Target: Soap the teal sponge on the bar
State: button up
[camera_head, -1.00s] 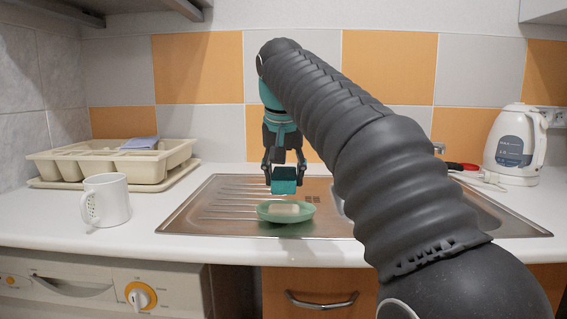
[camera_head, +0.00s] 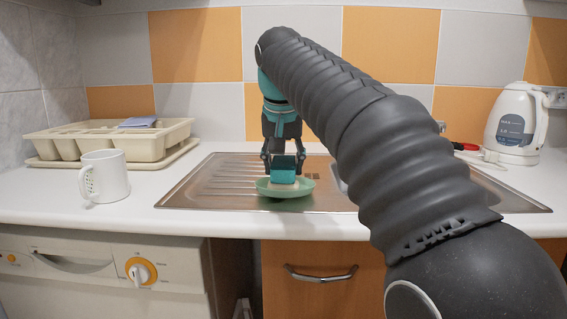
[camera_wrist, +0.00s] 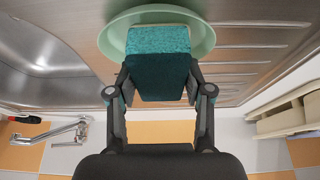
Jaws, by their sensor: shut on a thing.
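The teal sponge (camera_head: 284,168) is held between the fingers of my gripper (camera_head: 284,160), which is shut on it. The green soap dish (camera_head: 303,188) stands on the metal sink's drainer, directly below the sponge. In the head view the sponge is right over the dish, at the pale soap bar (camera_head: 284,183), of which only a thin strip shows below it. In the wrist view the sponge (camera_wrist: 158,62) covers the middle of the dish (camera_wrist: 203,38) and hides most of the bar. I cannot tell for sure whether sponge and bar touch.
A white mug (camera_head: 105,177) stands on the counter at left, before a beige dish rack (camera_head: 75,146) with a blue-grey cloth (camera_head: 138,123). A white kettle (camera_head: 514,125) stands at right. The metal drainer (camera_head: 205,185) left of the dish is clear. The tap (camera_wrist: 70,130) shows in the wrist view.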

aim_at(284, 161)
jog(key=shift+f+b, duration=0.35)
jog(key=shift+f, duration=0.2)
dwell(1.0)
notch_tip(284, 161, up, 3)
jog(key=p, duration=0.2)
jog(key=shift+f+p, duration=0.1)
jog(key=shift+p, duration=0.2)
jog(key=shift+r, duration=2.15)
